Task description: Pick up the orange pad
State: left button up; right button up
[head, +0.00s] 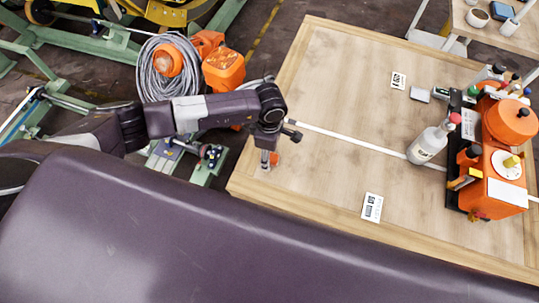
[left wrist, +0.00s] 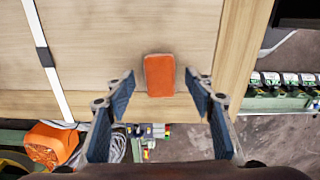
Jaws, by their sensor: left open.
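The orange pad (left wrist: 160,75) is a small rounded rectangle lying on the wooden table (left wrist: 100,75), close to the table's edge. In the left wrist view it lies centred between and just beyond the fingertips of my left gripper (left wrist: 160,86). The blue-padded fingers are open and spread on either side of it, with nothing held. In the head view my left gripper (head: 268,160) hangs over the table's left corner, and a small piece of the orange pad (head: 274,158) shows beside it. The rest is hidden by the gripper. My right gripper is not in view.
A white bottle (head: 428,146) and an orange caddy (head: 498,192) with bottles stand at the table's right side. Marker cards (head: 372,207) and a white strip lie on the top. The table's middle is mostly clear. A grey cable coil (head: 168,68) is beyond the left edge.

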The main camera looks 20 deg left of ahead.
pick_arm(q)
jog(key=shift+f, duration=0.15)
jog(key=shift+c, duration=0.2)
jog(key=c, duration=1)
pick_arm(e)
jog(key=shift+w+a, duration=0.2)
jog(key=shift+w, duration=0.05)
pick_arm(q)
jog(key=shift+r, duration=0.5)
notch_tip(320, 180, up, 19)
jog(key=b, duration=0.3)
jog(key=shift+b, duration=0.35)
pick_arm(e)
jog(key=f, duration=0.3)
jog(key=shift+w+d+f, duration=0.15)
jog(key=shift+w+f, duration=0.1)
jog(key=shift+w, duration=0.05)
